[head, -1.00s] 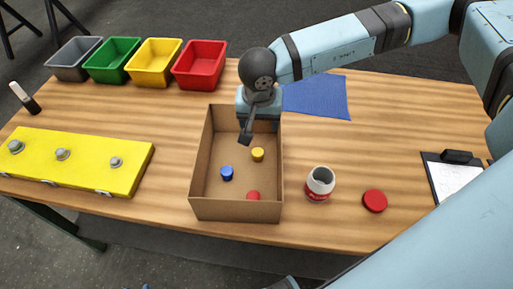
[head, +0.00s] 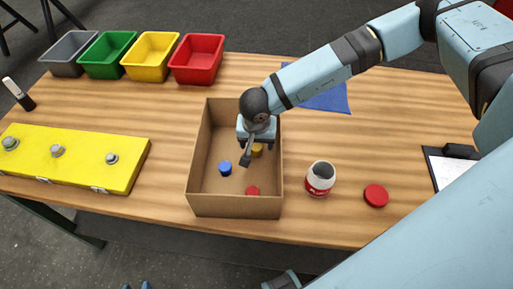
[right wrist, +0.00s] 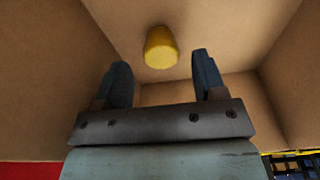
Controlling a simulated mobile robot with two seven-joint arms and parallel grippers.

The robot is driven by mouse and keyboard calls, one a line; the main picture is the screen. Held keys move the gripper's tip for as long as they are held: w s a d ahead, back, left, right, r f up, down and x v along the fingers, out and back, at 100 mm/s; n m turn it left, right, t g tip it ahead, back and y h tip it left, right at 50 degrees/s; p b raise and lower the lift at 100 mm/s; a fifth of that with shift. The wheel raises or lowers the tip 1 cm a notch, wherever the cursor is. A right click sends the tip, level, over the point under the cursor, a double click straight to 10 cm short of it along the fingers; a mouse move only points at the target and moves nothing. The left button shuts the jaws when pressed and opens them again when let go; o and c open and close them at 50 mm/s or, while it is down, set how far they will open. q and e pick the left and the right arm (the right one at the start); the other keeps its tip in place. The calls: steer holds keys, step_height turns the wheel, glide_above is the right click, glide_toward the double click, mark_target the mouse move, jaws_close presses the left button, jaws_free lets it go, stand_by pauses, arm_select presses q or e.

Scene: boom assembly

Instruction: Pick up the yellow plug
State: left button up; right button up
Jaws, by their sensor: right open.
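The yellow plug (head: 257,150) stands in the open cardboard box (head: 235,206), partly hidden by my right gripper in the head view. In the right wrist view the yellow plug (right wrist: 160,47) shows whole, beyond the fingertips and roughly between them. My right gripper (head: 257,143) reaches down into the box from above. Its two dark fingers are apart with nothing between them, as the right wrist view (right wrist: 161,66) shows.
A blue plug (head: 225,169) and a red plug (head: 252,191) are also in the box. A red-and-white jar (head: 320,179) and a red lid (head: 376,195) stand to the right.

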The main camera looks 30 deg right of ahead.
mark_target(256, 146)
step_height(256, 146, down, 3)
steer(key=shift+w+f, duration=0.1)
steer(key=shift+w, duration=0.05)
steer(key=shift+d, duration=0.1)
steer(key=shift+c, duration=0.4)
steer(key=c, duration=0.9)
steer(key=shift+r, duration=0.2)
